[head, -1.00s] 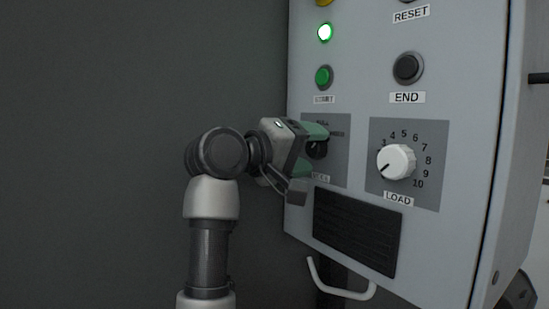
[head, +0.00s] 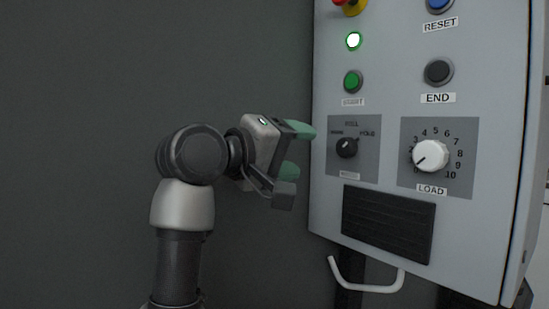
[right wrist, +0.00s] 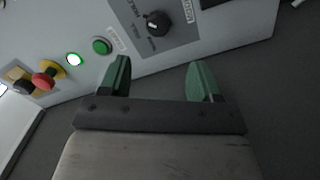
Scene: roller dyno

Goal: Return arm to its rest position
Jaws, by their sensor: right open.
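My right gripper (head: 301,152) is left of the control panel (head: 396,112) in the head view, clear of the black mode knob (head: 347,148). Its two green fingers are apart with nothing between them. In the right wrist view, the open fingers of my right gripper (right wrist: 160,82) point toward the panel's edge, and the black knob (right wrist: 158,23) lies beyond them. The arm rises from the lower left of the head view, bent at the elbow. My left gripper is not in view.
The panel carries a lit green lamp (head: 353,41), a green start button (head: 352,82), a black END button (head: 438,73), a white load knob (head: 431,156) and a red stop button (right wrist: 43,80). A white hook (head: 366,282) hangs below. The area left of the arm is clear.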

